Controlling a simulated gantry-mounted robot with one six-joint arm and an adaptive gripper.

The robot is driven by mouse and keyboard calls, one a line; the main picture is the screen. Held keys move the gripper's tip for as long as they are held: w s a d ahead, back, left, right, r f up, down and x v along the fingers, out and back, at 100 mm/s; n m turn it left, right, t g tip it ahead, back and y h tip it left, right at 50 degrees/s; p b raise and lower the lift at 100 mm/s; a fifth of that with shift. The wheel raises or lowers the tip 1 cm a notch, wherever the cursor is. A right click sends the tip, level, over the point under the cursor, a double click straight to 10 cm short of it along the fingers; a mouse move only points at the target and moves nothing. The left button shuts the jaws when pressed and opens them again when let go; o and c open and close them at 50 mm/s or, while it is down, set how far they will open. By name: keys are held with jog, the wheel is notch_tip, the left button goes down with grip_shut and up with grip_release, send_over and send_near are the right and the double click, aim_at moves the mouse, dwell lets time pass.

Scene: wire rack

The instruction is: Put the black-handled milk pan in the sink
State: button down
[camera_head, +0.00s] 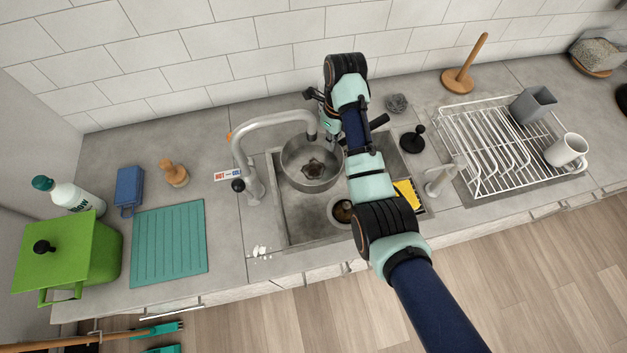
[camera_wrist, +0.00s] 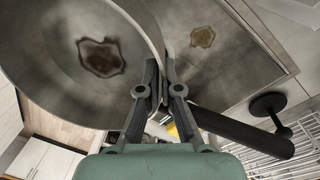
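The milk pan (camera_head: 311,170) is steel with a black handle (camera_head: 378,121) and a brown stain inside. It is over the back left part of the sink (camera_head: 300,225), under the tap spout; I cannot tell if its base touches the sink floor. In the wrist view the pan (camera_wrist: 60,60) fills the upper left and its handle (camera_wrist: 240,130) points right. My gripper (camera_wrist: 161,88) is shut on the pan's rim near the handle. In the head view my arm hides part of the rim and sink.
The tap (camera_head: 262,125) arches over the pan. A yellow sponge (camera_head: 407,195) is at the sink's right side. A black stopper (camera_head: 412,139) and a white dish rack (camera_head: 490,150) stand to the right. A green drying mat (camera_head: 168,243) and green pot (camera_head: 75,255) are left.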

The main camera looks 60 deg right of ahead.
aim_at(332, 154)
jog(key=shift+f+b, duration=5.7)
jog(key=shift+f, duration=4.25)
jog(key=shift+f, duration=0.1)
jog(key=c, duration=1.7)
grip_release()
jog(key=o, duration=0.4)
jog(key=r+p, duration=0.1)
jog(key=r, duration=0.3)
jog(key=r+p, duration=0.1)
jog(key=r, duration=0.3)
jog(key=d+r+p, duration=0.1)
jog(key=r+p, duration=0.1)
jog(key=r, duration=0.2)
jog(key=shift+r, duration=0.1)
